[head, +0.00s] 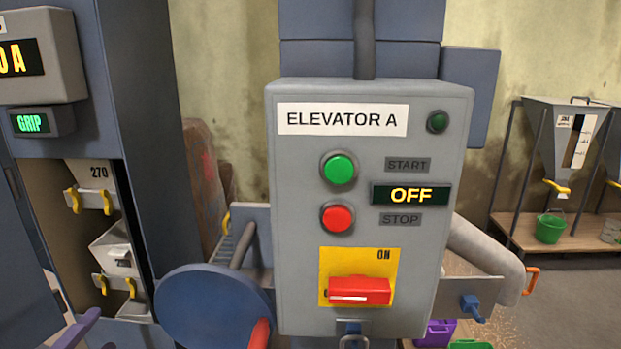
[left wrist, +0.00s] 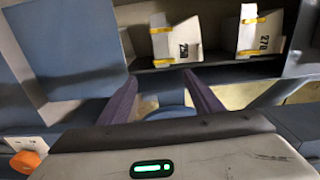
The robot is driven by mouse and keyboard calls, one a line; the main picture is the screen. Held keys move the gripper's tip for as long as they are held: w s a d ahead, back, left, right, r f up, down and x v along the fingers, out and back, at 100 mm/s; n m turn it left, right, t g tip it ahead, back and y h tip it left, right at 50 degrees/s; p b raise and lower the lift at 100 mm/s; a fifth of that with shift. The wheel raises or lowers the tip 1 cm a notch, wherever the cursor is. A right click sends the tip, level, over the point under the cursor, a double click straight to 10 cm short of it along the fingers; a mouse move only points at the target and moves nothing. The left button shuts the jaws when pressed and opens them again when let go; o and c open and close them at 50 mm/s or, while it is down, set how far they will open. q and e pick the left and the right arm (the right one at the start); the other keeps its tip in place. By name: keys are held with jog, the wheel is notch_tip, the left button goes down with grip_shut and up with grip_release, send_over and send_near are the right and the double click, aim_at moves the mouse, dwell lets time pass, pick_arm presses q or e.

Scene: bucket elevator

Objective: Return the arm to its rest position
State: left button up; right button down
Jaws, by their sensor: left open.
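My left gripper (head: 86,331) shows at the bottom left edge of the head view, with only its purple fingertips in the picture. In the left wrist view its two purple fingers (left wrist: 165,92) stand apart with nothing held between them. They point toward the open elevator casing, where white buckets with yellow clips, one marked 270 (left wrist: 262,38), hang beyond the fingertips. In the head view the gripper is low in front of the casing opening. I cannot tell whether it touches anything. My right gripper is in neither view.
The grey Elevator A control box (head: 368,150) reads OFF; its red switch handle (head: 360,291) lies level. A blue round disc (head: 212,305) stands between casing and box. An open blue door (head: 25,270) is at left. Hoppers (head: 560,130) and a green bucket (head: 550,228) stand at right.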

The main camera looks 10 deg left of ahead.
pick_arm(q)
jog(key=s+d+f+n+g, duration=0.1)
jog(key=d+f+n+g, duration=0.15)
jog(key=f, duration=0.35)
jog(key=s+d+f+n+g, duration=0.1)
jog(key=s+d+f+n, duration=0.1)
jog(key=d+f+n, duration=0.3)
jog(key=s+d+f+n+g+h, duration=0.2)
jog(key=s+d+f, duration=0.3)
jog(key=d+f, duration=0.3)
jog(key=s+d+f+n+g+h, duration=0.2)
jog(key=s+d+f+n, duration=0.3)
jog(key=d+f, duration=0.3)
jog(key=s+d+g, duration=0.1)
jog(key=d, duration=0.3)
jog(key=shift+f+h, duration=0.3)
jog(key=shift+f, duration=0.05)
jog(key=shift+s+g, duration=0.1)
jog(key=shift+g, duration=0.15)
